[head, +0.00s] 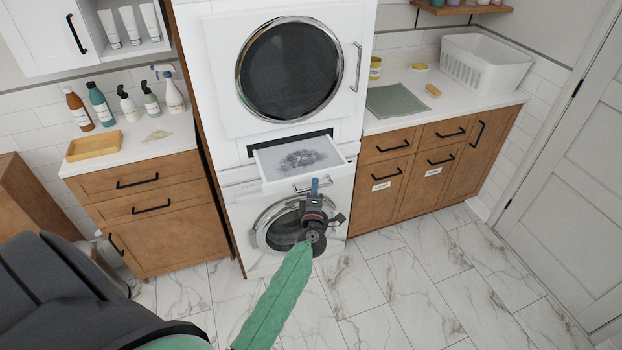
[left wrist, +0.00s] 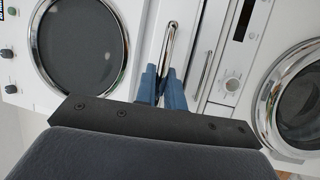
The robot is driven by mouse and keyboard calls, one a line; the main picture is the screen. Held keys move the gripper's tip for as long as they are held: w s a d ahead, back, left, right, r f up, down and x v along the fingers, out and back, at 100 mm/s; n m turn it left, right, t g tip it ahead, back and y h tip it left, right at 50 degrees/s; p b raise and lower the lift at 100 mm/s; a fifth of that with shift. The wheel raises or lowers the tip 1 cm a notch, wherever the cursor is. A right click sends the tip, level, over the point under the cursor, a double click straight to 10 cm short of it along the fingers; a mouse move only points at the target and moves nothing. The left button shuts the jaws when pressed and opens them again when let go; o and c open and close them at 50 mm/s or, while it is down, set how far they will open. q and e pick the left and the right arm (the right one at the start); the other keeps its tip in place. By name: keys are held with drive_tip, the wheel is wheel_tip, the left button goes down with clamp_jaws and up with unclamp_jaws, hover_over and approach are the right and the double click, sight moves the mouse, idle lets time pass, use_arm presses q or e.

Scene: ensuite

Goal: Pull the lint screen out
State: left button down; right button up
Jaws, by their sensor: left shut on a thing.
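The lint screen (head: 303,160) is a white drawer-like tray with grey lint on its mesh. It stands partly out of the dark slot below the upper dryer's round door. Its front bar handle (head: 311,185) shows in the head view, and a bar handle (left wrist: 170,45) shows upright in the left wrist view. My left gripper (head: 315,186) is at the front of the screen, with its blue fingertips (left wrist: 163,88) shut on the handle. The wrist body hides part of the fingers. My right gripper is not in view.
The washer (head: 285,230) with a round door stands below the screen. Wooden cabinets with counters flank the stack; bottles stand on the left counter, a white basket (head: 486,60) on the right one. The marble floor (head: 400,290) in front is clear.

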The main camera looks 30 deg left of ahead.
use_arm(q)
drive_tip(key=shift+s+d, duration=0.15)
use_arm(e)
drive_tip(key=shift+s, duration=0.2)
use_arm(q)
drive_tip(key=c, duration=1.5)
unclamp_jaws()
